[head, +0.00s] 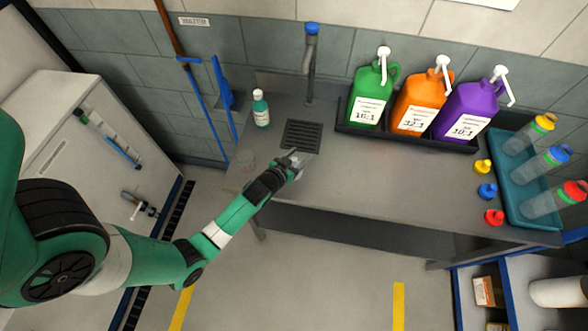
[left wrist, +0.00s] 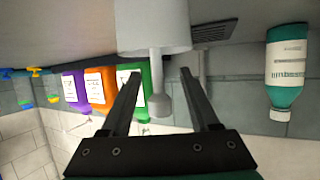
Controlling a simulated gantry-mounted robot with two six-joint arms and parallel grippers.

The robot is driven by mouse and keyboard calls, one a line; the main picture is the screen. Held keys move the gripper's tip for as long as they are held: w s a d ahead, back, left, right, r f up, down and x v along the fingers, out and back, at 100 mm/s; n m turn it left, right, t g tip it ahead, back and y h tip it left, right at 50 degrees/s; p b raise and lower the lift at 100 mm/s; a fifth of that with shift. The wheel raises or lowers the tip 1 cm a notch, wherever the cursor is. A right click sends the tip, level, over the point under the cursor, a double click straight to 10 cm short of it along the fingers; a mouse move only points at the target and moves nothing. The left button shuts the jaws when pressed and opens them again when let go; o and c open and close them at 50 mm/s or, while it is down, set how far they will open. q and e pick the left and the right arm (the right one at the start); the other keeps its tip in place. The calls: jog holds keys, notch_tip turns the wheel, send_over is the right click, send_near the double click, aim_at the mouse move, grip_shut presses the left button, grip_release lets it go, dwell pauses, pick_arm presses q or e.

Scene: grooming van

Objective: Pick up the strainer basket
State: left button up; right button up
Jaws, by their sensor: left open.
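The strainer basket is a pale grey cylinder (left wrist: 152,28) with a thin stem and a rounded knob, at the top middle of the left wrist view. That view is upside down, so the knob points up from the counter. My left gripper (left wrist: 159,75) is open, with one dark finger on each side of the stem and knob. I cannot tell whether a finger touches them. In the head view my left gripper (head: 297,160) is over the counter just in front of the dark drain grate (head: 302,136), largely hiding the basket. My right gripper is not in view.
Green, orange and purple jugs (head: 418,108) stand in a black tray behind. The counter's front middle (head: 375,190) is clear.

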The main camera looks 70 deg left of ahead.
pick_arm(q)
grip_shut()
jog(key=shift+r, duration=0.1)
dwell(0.4)
jog(key=shift+r, duration=0.3)
notch_tip(320, 180, up, 3)
jog(key=shift+f+p, duration=0.1)
jog(key=shift+p, duration=0.8)
jog(key=s+d+r+p, duration=0.1)
jog(key=s+d+r, duration=0.7)
jog(key=d, duration=0.3)
jog(key=shift+s+d+r, duration=0.2)
jog(key=shift+r, duration=0.5)
